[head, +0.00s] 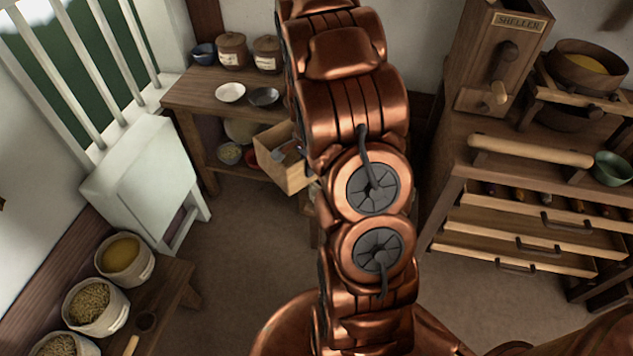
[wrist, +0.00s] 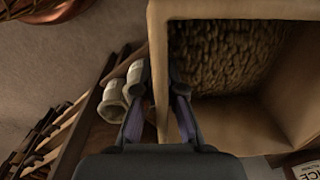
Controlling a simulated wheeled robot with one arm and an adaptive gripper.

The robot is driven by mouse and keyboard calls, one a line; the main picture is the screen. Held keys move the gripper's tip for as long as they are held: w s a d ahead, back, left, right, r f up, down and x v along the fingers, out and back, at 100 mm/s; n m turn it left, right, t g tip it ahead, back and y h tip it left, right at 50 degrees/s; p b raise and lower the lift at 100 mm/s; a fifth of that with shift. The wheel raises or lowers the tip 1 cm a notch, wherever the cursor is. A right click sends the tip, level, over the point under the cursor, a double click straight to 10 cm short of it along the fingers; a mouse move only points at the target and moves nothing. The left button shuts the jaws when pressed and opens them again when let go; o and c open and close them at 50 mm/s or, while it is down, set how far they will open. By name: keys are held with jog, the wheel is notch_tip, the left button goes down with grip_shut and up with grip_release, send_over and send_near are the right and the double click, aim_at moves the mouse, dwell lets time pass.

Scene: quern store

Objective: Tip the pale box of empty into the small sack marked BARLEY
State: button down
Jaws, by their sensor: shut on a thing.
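A pale wooden box (head: 278,165) is left of my arm in the head view, in front of the back bench. In the wrist view my gripper (wrist: 160,100) is shut on one wall of the pale box (wrist: 230,10), one finger on each side. The box's open mouth faces the wrist camera, and brown, grainy contents (wrist: 225,55) show inside. In the head view my arm hides most of the gripper. I cannot read BARLEY on any sack. Two small pale sacks (wrist: 112,102) show left of the gripper in the wrist view.
Several open sacks (head: 97,308) of grain stand on a low bench at lower left. The back bench (head: 190,95) holds bowls and lidded jars. A white cabinet (head: 140,180) stands left. Drawers (head: 520,240) stand right. A label ending "ICE" (wrist: 307,170) shows at the wrist view's corner.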

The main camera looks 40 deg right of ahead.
notch_tip(320, 180, down, 8)
jog(key=s+d+m+b, duration=0.1)
jog(key=b, duration=0.2)
jog(key=shift+s+d+f+m, duration=0.2)
jog(key=shift+s+f+m, duration=0.05)
jog(key=shift+s+m, duration=0.05)
dwell(1.5)
jog(key=shift+d+f, duration=0.1)
jog(key=shift+d, duration=0.05)
jog(key=shift+a+r+y+p, duration=0.35)
jog(key=shift+r+y, duration=0.1)
jog(key=shift+y, duration=0.55)
